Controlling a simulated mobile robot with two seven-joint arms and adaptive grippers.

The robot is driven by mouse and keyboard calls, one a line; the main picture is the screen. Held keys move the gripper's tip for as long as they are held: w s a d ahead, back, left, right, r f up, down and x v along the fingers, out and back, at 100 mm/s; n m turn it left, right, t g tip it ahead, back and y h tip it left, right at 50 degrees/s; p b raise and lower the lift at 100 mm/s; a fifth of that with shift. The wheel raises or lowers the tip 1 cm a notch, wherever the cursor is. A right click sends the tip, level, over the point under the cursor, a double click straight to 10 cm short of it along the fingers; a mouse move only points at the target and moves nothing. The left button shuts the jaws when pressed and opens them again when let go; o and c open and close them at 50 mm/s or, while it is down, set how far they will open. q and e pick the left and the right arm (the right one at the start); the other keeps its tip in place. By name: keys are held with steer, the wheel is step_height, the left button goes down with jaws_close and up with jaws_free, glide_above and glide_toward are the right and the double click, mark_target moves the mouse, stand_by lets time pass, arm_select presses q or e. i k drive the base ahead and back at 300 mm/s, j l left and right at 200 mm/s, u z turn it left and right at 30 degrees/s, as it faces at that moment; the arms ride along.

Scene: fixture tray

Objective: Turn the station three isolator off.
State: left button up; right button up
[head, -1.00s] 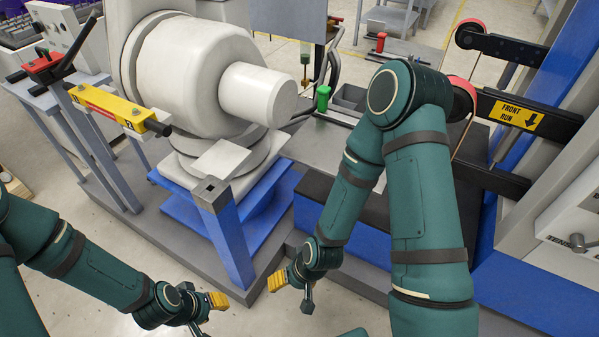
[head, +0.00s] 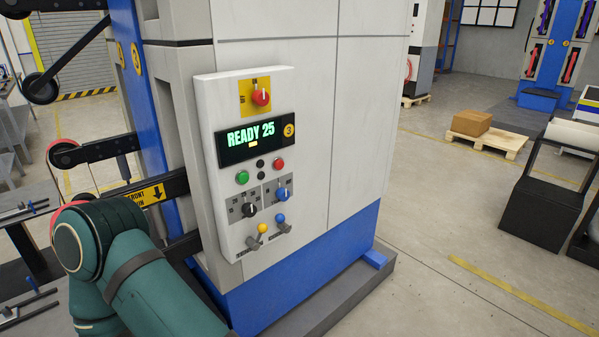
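The station three control panel (head: 205,130) is a white box on the side of a tall grey and blue machine, with a yellow round "3" label (head: 289,130). At its top, a red rotary handle (head: 261,97) sits on a yellow plate (head: 246,94); this looks like the isolator. Its exact setting is too small to read. Below it a lit display (head: 250,133) reads "READY 25". A green arm of mine shows at the lower left, apart from the panel in the picture. Neither gripper is in view.
Below the display are a green button (head: 242,177), a red button (head: 279,163), a black knob (head: 249,210), a blue knob (head: 282,194) and two small levers. Black machine arms (head: 95,152) stick out left.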

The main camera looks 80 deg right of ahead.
mark_target(260, 99)
steer(key=l+z, duration=0.15)
steer(key=z, duration=1.95)
